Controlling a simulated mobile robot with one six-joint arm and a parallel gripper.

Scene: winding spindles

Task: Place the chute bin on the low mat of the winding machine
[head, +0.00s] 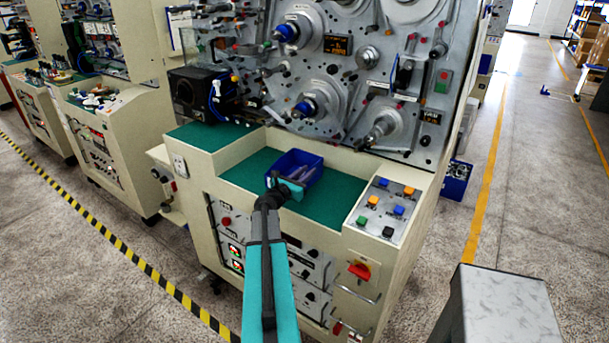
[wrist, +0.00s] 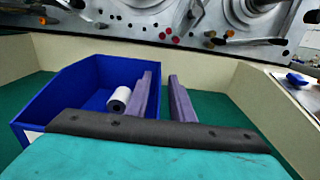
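The blue chute bin (head: 312,160) stands on the green low mat (head: 333,194) of the winding machine, near the panel's foot. In the wrist view the bin (wrist: 75,82) is at the left, upright, with a white roll (wrist: 119,98) inside. My gripper (head: 291,186) is at the near side of the bin. In the wrist view its two purple fingers (wrist: 165,98) are apart, the left one in front of the bin's interior and the right one outside over the mat. The bin's near part is hidden by my gripper.
A higher green mat (head: 208,135) lies to the left, with a black box (head: 197,93) behind it. Spindles and levers (head: 316,104) stick out of the panel above the bin. A button panel (head: 388,208) is on the right. The low mat is clear right of the bin.

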